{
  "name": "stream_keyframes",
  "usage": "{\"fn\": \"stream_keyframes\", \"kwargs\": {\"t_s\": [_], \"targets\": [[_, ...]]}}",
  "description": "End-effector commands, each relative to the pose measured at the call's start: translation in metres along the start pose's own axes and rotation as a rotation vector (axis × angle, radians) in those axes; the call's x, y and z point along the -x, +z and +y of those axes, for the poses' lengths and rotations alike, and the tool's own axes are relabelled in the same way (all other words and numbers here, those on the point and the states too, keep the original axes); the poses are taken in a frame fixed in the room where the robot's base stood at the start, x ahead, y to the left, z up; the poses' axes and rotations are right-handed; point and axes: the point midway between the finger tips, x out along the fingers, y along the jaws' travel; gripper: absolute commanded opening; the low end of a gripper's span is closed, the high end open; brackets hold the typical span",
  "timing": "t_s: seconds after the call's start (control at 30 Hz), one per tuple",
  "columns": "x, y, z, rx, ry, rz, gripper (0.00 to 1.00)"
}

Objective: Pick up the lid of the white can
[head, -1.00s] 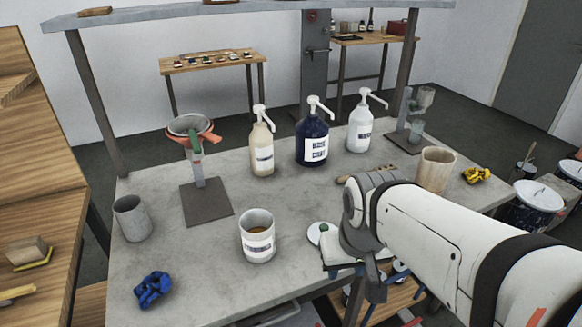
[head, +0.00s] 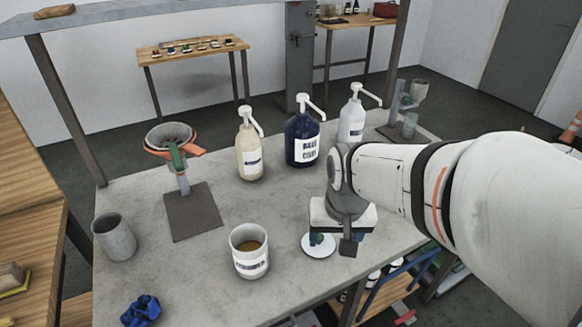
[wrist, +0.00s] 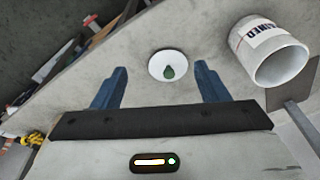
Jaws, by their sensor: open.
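The white can (head: 249,262) stands open on the grey bench, with brown contents and a label on its side; it also shows at the upper right of the wrist view (wrist: 268,52). A round white lid (head: 319,252) with a dark green knob lies flat on the bench to the right of the can. In the wrist view the lid (wrist: 157,66) lies between and beyond my two blue fingers. My gripper (wrist: 160,80) is open and empty, pointing down above the lid. In the head view my gripper (head: 335,238) partly covers the lid.
Cream (head: 249,150), dark blue (head: 303,138) and white (head: 352,120) pump bottles stand behind. A funnel stand (head: 192,212) is at left, with a grey cup (head: 115,238) and blue crumpled cloth (head: 140,311) nearby. The bench's front edge is close to the lid.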

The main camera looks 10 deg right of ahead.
Motion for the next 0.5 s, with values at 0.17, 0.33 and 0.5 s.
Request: {"fn": "stream_keyframes", "kwargs": {"t_s": [0.17,0.33,0.5], "targets": [[-0.008,-0.036,-0.007,-0.165,0.015,-0.066,0.82],[-0.030,-0.062,-0.011,-0.320,0.035,-0.111,0.96],[-0.052,-0.075,-0.014,-0.437,0.054,-0.142,1.00]]}}
